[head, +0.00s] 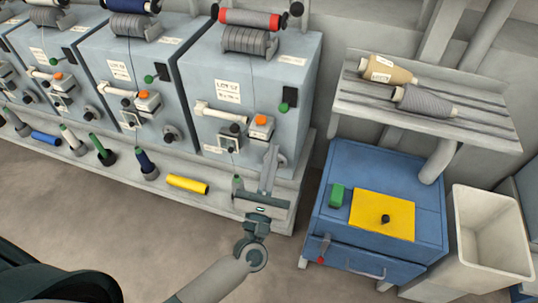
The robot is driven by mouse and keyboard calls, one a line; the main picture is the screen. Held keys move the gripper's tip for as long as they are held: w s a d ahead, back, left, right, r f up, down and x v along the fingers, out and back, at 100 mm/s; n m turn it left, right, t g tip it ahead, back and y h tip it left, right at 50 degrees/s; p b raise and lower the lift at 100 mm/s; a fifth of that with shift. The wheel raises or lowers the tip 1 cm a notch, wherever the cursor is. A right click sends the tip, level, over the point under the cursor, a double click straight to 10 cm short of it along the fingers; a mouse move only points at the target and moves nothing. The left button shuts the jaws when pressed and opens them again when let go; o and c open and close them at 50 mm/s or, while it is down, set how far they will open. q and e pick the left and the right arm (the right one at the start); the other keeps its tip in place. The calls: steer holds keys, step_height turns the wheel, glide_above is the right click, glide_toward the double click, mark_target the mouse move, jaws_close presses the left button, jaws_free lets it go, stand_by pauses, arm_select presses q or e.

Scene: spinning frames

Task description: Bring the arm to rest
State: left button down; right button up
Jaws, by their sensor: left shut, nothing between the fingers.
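My left arm comes in from the bottom of the head view, reaching up and slightly right. Its gripper (270,168) is shut and empty, with the fingers pointing away from me. In the picture it overlaps the right end of the ledge below the grey machines. I cannot tell how far it is from the ledge or whether they touch. My right gripper is not in view.
Grey spinning machines (228,95) line the back left. Bobbins, including a yellow one (188,184), stand or lie on their ledge (110,175). To the right are a blue cabinet (335,228), a slanted shelf (350,108) with two cones and a pale bin (490,270). Floor shows at lower left.

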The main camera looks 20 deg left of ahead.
arm_select(q)
steer(key=shift+f, duration=0.1)
stand_by(0.5)
steer(key=s+d+f+m+g+h, duration=0.1)
steer(key=s+f+m+g+h, duration=0.2)
steer(key=f+m, duration=1)
steer(key=s+d+f+m+g+h, duration=0.15)
steer(key=f+m+g, duration=0.35)
steer(key=f+m, duration=0.85)
steer(key=s+a+f+m+g, duration=0.2)
steer(key=s+f, duration=0.4)
steer(key=f, duration=0.3)
steer(key=s+a+f+m+g+y, duration=0.1)
steer(key=s+f+m, duration=0.4)
steer(key=f, duration=0.5)
steer(key=s+a+f+m+g, duration=0.3)
steer(key=s+f+g, duration=0.2)
steer(key=s+f, duration=0.4)
steer(key=shift+s+a+f+m+y, duration=0.2)
steer(key=shift+s+f+m+y, duration=0.05)
steer(key=shift+f+m+y, duration=0.1)
steer(key=shift+r, duration=0.1)
